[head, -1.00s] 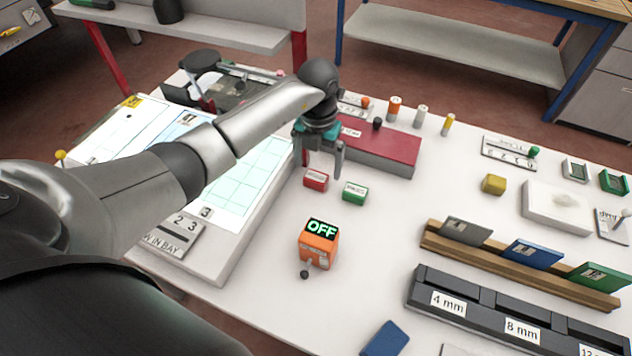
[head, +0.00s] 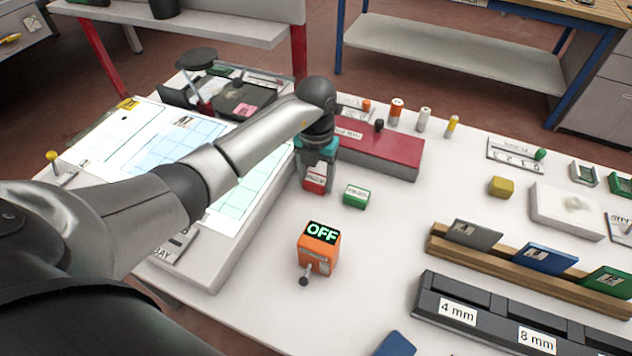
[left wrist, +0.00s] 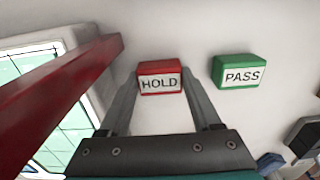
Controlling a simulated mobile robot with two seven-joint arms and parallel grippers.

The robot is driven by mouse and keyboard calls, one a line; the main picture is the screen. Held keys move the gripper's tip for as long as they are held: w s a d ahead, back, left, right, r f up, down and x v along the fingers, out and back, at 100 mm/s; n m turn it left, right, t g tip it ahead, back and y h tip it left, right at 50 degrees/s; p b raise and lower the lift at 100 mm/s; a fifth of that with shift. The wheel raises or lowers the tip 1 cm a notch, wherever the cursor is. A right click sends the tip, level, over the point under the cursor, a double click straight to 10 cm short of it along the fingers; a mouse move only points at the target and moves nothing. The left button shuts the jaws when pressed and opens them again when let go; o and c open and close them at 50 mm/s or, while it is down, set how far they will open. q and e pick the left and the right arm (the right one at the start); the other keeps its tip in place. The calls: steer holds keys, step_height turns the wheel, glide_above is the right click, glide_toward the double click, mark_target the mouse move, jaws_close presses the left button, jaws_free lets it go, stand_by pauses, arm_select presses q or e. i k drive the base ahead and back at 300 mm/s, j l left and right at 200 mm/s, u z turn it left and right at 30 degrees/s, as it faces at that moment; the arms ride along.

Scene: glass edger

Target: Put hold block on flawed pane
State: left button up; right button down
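The red hold block (head: 315,184), labelled HOLD, sits on the white table just right of the light table. It also shows in the left wrist view (left wrist: 160,78). My left gripper (head: 318,178) points down over it, one finger on each side. In the left wrist view the fingers (left wrist: 160,92) meet the block's sides with no clear gap. Glass panes (head: 170,152) lie on the glowing light table at left; my left arm hides part of them. I cannot tell which pane is flawed. My right gripper is not in view.
The green PASS block (head: 355,196) stands close to the right of the hold block. An orange box reading OFF (head: 319,250) stands nearer. A long red box (head: 375,150) lies behind the gripper. The table between the OFF box and the wooden rack (head: 530,272) is clear.

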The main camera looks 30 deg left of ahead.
mark_target(99, 140)
steer(key=k+l, duration=0.85)
steer(key=k, duration=0.1)
